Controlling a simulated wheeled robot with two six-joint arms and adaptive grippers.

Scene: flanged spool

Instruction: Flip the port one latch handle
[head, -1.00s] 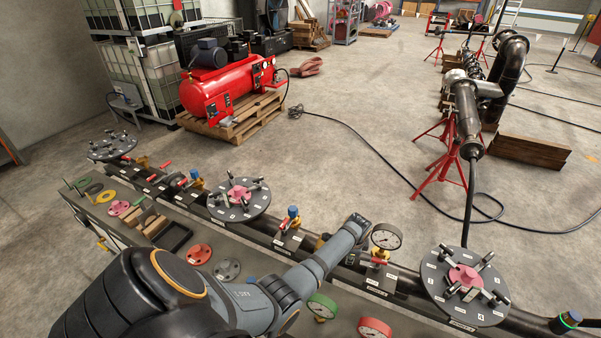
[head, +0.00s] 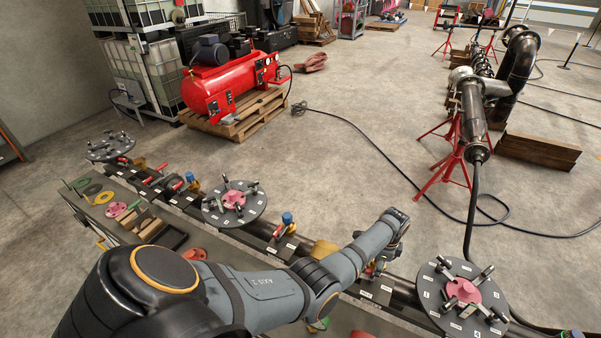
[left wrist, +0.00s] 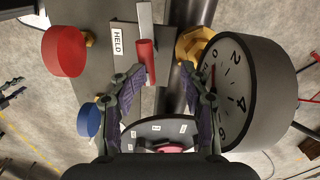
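My left gripper (left wrist: 162,70) is open in the left wrist view, its two dark fingers spread apart. A lever with a red grip (left wrist: 147,62) and a flat metal bar lies just ahead, beside the left-hand fingertip; I cannot tell whether they touch. A white label reading HELD (left wrist: 117,39) is left of the lever. No port number is readable, so I cannot confirm this is the port one latch handle. In the head view my left arm reaches over the pipe, and its gripper fingers are hidden. My right gripper is in neither view.
A large dial gauge (left wrist: 257,90) stands close right of the fingers. A red cap (left wrist: 63,51) and a blue cap (left wrist: 89,120) are on the left. A round flange with a pink hub (head: 462,295) is on the pipe right of my arm.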

